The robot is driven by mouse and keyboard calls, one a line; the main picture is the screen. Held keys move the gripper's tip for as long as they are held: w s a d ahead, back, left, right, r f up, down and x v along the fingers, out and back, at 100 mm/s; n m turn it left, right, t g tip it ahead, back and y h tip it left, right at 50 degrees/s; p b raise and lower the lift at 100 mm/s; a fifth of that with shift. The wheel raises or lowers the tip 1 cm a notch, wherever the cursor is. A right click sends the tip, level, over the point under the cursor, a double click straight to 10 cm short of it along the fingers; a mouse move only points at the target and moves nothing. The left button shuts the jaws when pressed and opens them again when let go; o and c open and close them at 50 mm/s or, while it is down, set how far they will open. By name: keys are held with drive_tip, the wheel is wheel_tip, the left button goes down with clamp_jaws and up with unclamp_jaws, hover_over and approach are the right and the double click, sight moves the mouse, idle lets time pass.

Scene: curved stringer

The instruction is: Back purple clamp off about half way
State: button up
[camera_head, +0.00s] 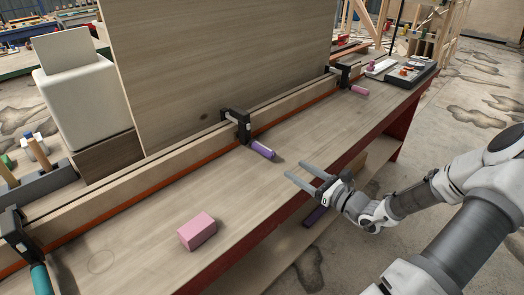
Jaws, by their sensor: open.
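The purple clamp (262,149) is in the middle of the bench, its black frame (239,122) over the wooden rail and its purple handle pointing toward the front right. My gripper (305,176) is open and empty, with its two grey fingers pointing left toward the handle. The fingers are apart from the handle, to its right and nearer the bench's front edge. The clamp's screw is too small to read in this view.
A teal-handled clamp (40,280) is at the near left and a pink-handled clamp (359,89) at the far end of the rail (180,163). A pink block (197,231) lies on the bench (130,255). A tall wooden panel (215,65) stands behind the rail.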

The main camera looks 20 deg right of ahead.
sight(262, 149)
drive_tip(key=b+x, duration=0.2)
drive_tip(key=x, duration=1.3)
drive_tip(key=shift+c, duration=0.3)
clamp_jaws()
